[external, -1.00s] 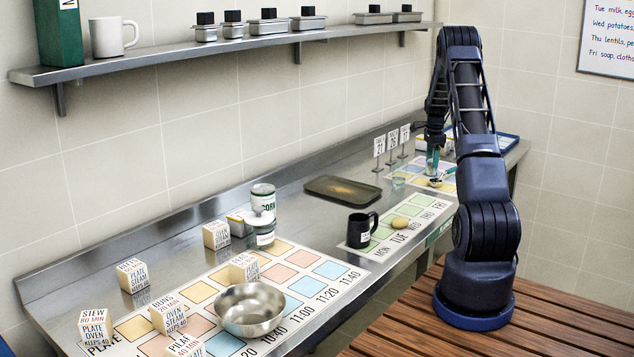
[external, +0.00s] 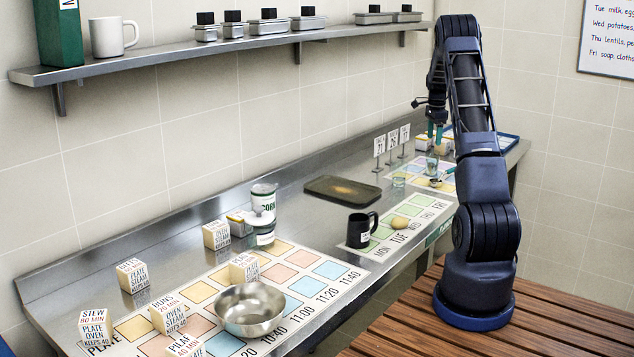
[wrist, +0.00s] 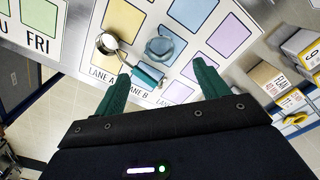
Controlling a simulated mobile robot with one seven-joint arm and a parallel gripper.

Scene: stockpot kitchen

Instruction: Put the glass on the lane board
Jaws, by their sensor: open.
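A clear bluish glass (external: 432,166) stands upright on the lane board (external: 402,170). The wrist view shows this glass (wrist: 160,50) on the board (wrist: 146,22), beside a small round metal tool with a teal handle (wrist: 148,74).
Three numbered signs (external: 392,146) stand behind the board. A black mug (external: 358,231) and a dark tray (external: 342,189) are to the left. Labelled boxes (wrist: 285,85) are at the right in the wrist view. A blue tray (external: 508,143) lies at the far end.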

